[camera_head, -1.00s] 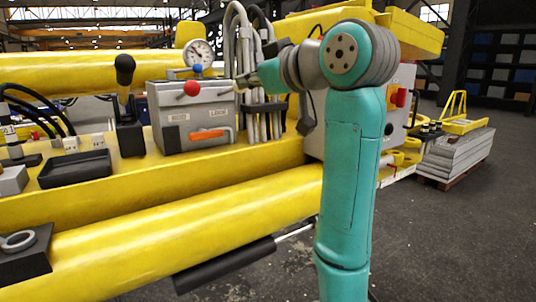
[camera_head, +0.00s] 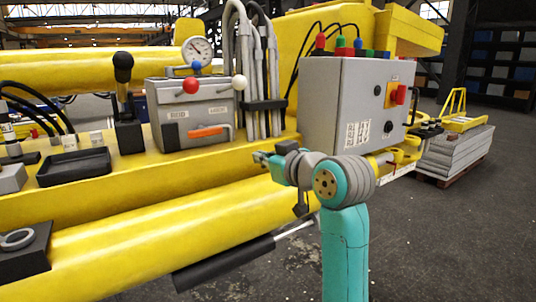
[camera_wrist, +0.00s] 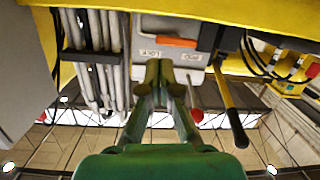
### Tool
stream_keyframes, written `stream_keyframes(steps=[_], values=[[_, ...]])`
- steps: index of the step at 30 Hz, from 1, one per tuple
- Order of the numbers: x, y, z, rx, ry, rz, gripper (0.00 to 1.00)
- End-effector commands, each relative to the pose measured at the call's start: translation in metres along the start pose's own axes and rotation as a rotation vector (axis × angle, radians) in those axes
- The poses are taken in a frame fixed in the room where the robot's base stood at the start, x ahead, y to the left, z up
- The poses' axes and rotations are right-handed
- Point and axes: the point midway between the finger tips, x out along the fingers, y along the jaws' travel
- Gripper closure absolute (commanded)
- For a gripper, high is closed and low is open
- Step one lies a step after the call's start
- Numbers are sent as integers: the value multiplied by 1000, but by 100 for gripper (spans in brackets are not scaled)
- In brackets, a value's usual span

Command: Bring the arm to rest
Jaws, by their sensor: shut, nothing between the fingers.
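My gripper (camera_head: 262,157) is in front of the yellow boom (camera_head: 190,182) in the head view, pointing left, below the grey lever box (camera_head: 172,130) and hoses. In the wrist view its two dark fingertips (camera_wrist: 160,72) are together with nothing between them. My teal arm stands upright at the lower right of the head view, and its wrist is low, in front of the grey control box (camera_head: 345,100).
The control box has a red switch (camera_head: 399,94) on its side. A black-knobbed lever (camera_head: 123,70), a gauge (camera_head: 197,50) and grey hoses (camera_head: 262,75) rise from the boom. A black tray (camera_head: 73,167) lies at left. Open floor (camera_head: 450,240) is at right.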

Motion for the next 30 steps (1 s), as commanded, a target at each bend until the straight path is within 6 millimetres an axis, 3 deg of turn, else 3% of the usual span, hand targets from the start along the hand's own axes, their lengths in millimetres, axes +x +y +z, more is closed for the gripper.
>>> stream_keyframes(steps=[1,14,23,30], values=[[2,0,22,18,-8,10,100],[-8,-2,162,133,-24,114,100],[-34,-12,254,195,-39,191,100],[-67,-25,319,234,-50,253,100]])
